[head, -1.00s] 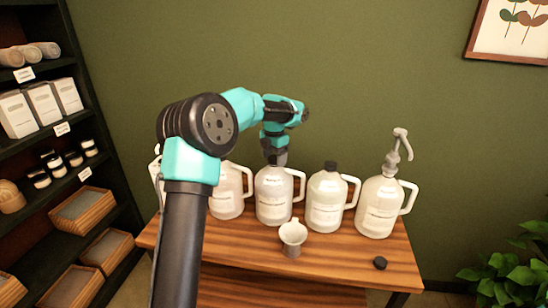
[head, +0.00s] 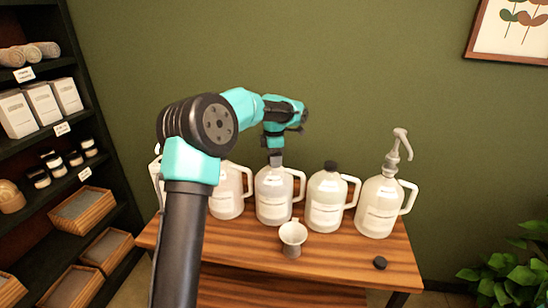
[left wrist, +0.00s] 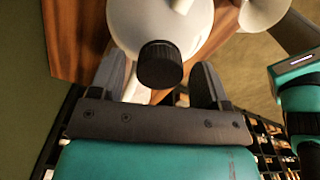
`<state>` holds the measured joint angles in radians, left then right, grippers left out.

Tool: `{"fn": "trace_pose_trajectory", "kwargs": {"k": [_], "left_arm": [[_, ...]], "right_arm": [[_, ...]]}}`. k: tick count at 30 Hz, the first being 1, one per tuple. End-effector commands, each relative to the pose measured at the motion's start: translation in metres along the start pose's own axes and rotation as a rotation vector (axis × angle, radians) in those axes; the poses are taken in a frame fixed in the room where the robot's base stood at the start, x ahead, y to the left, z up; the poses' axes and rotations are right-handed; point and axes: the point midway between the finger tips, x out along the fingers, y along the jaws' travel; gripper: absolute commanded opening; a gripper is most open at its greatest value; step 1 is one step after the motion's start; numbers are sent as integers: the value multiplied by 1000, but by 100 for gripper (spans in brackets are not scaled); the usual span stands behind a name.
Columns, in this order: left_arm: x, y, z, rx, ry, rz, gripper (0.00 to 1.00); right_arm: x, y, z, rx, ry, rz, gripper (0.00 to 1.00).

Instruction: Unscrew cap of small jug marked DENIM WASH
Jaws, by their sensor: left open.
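Several white jugs with side handles stand in a row on the wooden table. Their label print is too small to read, so I cannot tell which says DENIM WASH. My left gripper (head: 275,157) is open directly above one jug (head: 273,197), second from the left of those plainly seen. In the left wrist view, that jug's black ribbed cap (left wrist: 160,64) sits on the white jug top (left wrist: 160,22), between the two open fingers (left wrist: 158,85). No finger appears closed on the cap. My right gripper is not in view.
A capped jug (head: 326,205) stands to the right, then a jug with a pump (head: 380,208). A white funnel-like cup (head: 292,237) stands in front. A loose black cap (head: 380,263) lies at the table's (head: 335,257) front right. Another jug (head: 227,197) is partly behind my arm.

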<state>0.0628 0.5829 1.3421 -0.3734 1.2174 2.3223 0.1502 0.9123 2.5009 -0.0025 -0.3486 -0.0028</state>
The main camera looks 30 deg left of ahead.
Motion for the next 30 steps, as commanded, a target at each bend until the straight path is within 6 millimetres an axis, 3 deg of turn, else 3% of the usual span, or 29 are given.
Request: {"fn": "trace_pose_trajectory", "kwargs": {"k": [21,30], "left_arm": [[0,0,0,669,0,0,70],[0,0,0,703,0,0,70]], "right_arm": [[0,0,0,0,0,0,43],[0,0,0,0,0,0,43]]}}
